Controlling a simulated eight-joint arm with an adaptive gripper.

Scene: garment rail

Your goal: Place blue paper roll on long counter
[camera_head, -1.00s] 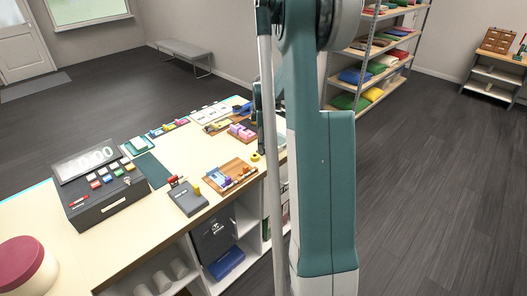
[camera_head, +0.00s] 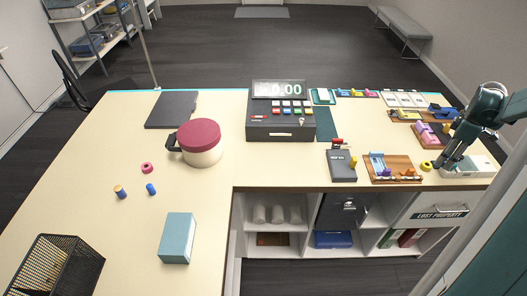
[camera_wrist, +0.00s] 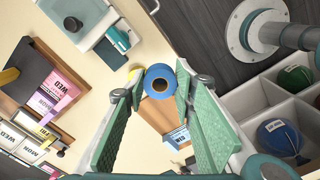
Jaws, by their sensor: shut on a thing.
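The blue paper roll (camera_wrist: 161,80) shows end-on in the wrist view, with a brown core and dark hole. It sits between the green-padded fingertips of my gripper (camera_wrist: 160,84), which is shut on it. In the head view my gripper (camera_head: 447,160) is over the right end of the long counter (camera_head: 270,172), near its front edge. I cannot make out the roll clearly there, nor tell whether it touches the counter.
By my gripper are a yellow tape ring (camera_head: 427,166), a white device (camera_head: 470,167) and a wooden tray (camera_head: 395,168). A cash register (camera_head: 281,125) stands at mid-counter, with a red-lidded pot (camera_head: 200,143) to its left. The left counter has bare areas.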

